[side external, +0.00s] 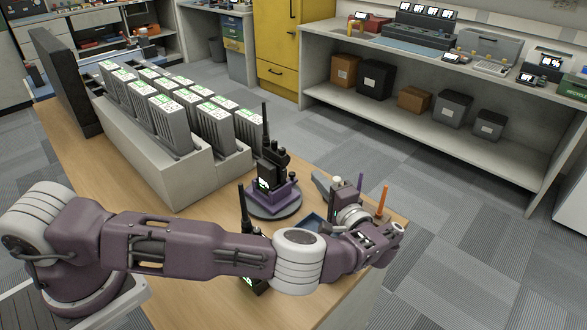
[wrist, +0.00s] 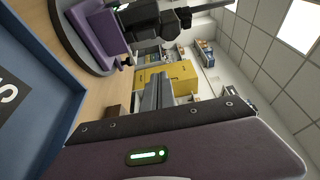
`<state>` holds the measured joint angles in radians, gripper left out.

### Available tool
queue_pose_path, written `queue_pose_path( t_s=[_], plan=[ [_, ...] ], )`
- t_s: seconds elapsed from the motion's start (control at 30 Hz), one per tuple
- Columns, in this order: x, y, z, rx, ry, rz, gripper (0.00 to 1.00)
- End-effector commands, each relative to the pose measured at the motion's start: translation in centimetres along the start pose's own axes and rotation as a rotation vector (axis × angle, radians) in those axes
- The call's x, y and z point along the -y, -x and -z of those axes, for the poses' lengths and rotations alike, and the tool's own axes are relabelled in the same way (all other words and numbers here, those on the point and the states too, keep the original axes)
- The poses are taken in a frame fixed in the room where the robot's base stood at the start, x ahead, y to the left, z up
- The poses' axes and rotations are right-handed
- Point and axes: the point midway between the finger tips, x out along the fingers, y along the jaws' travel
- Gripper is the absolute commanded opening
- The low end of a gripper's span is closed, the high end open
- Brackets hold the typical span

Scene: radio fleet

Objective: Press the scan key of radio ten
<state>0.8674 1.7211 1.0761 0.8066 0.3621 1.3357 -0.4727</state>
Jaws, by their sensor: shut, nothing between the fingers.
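A black radio (side external: 268,171) with a tall antenna stands upright in a purple cradle (side external: 284,193) on a round dark turntable (side external: 277,212). The wrist view shows the cradle (wrist: 97,32) and black radio (wrist: 150,22) at the top left. A second black radio (side external: 247,222) is mostly hidden behind my arm. I cannot read which radio is number ten, and no scan key can be made out. My gripper (wrist: 158,92) is shut and empty. In the side view it is to the right of the cradle, apart from it.
A grey rack (side external: 170,170) of several upright units with white-green tops fills the table's left side. A blue tray (side external: 312,222) lies by the turntable. Purple (side external: 360,181) and orange (side external: 384,198) upright rods stand near the table's right edge. A bench (side external: 430,75) is behind.

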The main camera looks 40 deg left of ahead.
Motion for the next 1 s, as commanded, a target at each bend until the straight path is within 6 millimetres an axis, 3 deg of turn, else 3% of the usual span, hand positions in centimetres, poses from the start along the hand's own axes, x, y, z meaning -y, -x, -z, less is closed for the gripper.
queue_pose_path(
  t_s=[0.3,0.4,0.67,1.0],
  plan=[
    [0.0,-7.0,-0.1,0.005,-0.001,0.001,0.00],
    [0.1,-8.5,-0.3,0.002,-0.001,0.001,0.00],
    [0.1,-7.2,-3.5,0.000,0.000,0.001,0.00],
    [0.1,-7.1,-3.8,-0.001,0.001,0.000,0.00]
  ],
)
